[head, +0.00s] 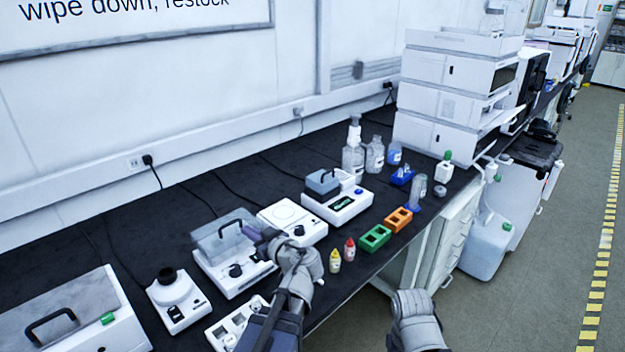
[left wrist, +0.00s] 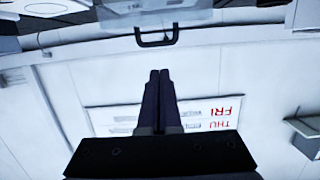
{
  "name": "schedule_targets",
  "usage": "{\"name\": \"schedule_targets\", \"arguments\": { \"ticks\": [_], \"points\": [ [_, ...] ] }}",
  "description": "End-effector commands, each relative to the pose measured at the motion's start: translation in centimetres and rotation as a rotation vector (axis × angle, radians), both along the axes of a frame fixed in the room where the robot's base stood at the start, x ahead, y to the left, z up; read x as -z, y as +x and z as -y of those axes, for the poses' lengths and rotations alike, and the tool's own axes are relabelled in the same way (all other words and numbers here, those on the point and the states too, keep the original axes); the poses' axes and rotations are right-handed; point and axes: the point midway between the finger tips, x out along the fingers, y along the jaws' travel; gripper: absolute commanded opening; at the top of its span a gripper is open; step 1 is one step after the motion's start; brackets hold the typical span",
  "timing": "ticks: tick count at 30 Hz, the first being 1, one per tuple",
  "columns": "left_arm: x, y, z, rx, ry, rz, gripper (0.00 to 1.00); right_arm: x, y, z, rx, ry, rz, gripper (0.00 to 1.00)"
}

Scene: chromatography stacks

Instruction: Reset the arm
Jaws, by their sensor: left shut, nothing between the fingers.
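My left arm (head: 290,285) reaches up from the bottom middle of the head view over the front of the dark bench. My left gripper (head: 251,234) points left, beside the clear-lidded box (head: 222,236); I cannot tell whether they touch. In the left wrist view the two dark fingers (left wrist: 159,75) lie together with nothing between them. Part of my right arm (head: 417,318) shows at the bottom, off the bench's front edge; its gripper fingers do not show.
Close by are a white device with a round plate (head: 292,217), a small yellow bottle (head: 335,261), a red one (head: 349,250), a green rack (head: 375,238) and an orange rack (head: 398,220). Tall stacked instruments (head: 455,90) stand at the back right. Floor (head: 540,250) lies open at right.

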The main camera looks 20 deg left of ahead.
Motion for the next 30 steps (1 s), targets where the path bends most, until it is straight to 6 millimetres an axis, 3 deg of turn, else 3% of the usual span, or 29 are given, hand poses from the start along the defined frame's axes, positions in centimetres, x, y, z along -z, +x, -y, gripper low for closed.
{"name": "schedule_targets", "arguments": {
  "ticks": [5, 8, 15, 21, 25, 30],
  "points": [
    [0.3, -0.2, 1.0, 0.01, -0.028, -0.059, 0.0, -0.8, 0.0, 0.0, 0.0, 0.0, 0.0, 0.5],
    [1.6, -0.9, 3.7, 0.044, -0.096, -0.217, 0.0, -2.3, 0.0, 0.0, 0.0, 0.0, 0.0, 0.5],
    [6.6, -5.4, 15.7, 0.362, -0.324, -0.829, 0.0, -6.3, 0.0, 0.0, 0.0, 0.0, 0.0, 0.5],
    [7.9, -10.4, 25.1, 0.747, -0.438, -1.218, 0.0, -8.6, 0.0, 0.0, 0.001, 0.0, 0.0, 0.5],
    [7.9, -13.1, 29.1, 0.954, -0.472, -1.366, 0.0, -9.3, 0.0, 0.0, 0.001, 0.0, 0.0, 0.5],
    [7.8, -14.6, 31.2, 1.078, -0.488, -1.439, 0.0, -9.6, 0.0, 0.0, 0.001, 0.0, 0.0, 0.5]
  ]
}}
